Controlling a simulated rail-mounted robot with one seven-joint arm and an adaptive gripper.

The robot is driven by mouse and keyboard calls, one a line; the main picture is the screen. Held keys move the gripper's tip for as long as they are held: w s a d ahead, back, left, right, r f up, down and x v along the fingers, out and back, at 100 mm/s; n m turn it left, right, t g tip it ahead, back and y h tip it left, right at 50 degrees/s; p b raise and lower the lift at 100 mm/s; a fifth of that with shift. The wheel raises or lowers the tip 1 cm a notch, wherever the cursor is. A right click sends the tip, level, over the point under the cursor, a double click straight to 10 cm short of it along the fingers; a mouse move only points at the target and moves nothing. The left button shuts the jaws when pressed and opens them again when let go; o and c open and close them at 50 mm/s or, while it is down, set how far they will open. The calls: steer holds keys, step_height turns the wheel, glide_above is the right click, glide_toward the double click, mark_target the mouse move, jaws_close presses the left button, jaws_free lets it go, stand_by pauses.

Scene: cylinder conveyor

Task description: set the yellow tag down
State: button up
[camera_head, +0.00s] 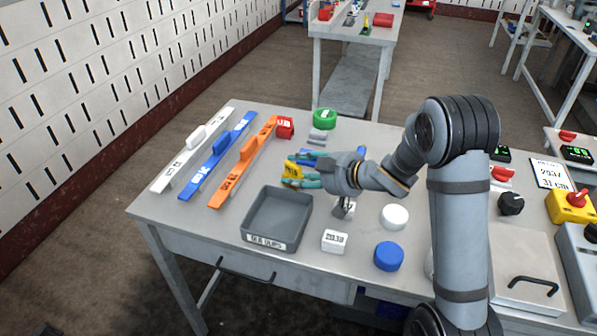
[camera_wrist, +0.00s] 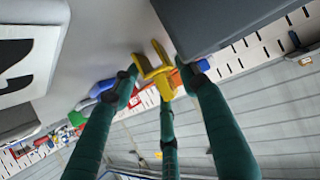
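The yellow tag (camera_head: 292,169) is at the tips of my gripper (camera_head: 296,173), over the table behind the grey tray. In the wrist view the yellow tag (camera_wrist: 155,70) sits between the teal fingers of my gripper (camera_wrist: 165,78), which are closed around it. The tag has dark lettering too small to read. The head view does not show clearly how far it is above the table. My arm reaches in from the right and hides part of the table behind it.
The grey tray (camera_head: 249,221) looks empty. White (camera_head: 182,166), blue (camera_head: 209,168) and orange (camera_head: 239,172) holders lie at left. A white block (camera_head: 334,240), white cylinder (camera_head: 395,216) and blue cylinder (camera_head: 389,256) stand in front.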

steer(key=shift+o, duration=0.8)
steer(key=shift+r, duration=0.15)
steer(key=shift+s+d+r, duration=0.1)
steer(key=shift+d+r, duration=0.05)
steer(key=shift+d, duration=0.1)
steer(key=p+v, duration=0.2)
steer(key=v, duration=0.9)
steer(key=shift+r, duration=0.15)
steer(key=shift+s+d, duration=0.1)
steer(key=shift+s, duration=0.05)
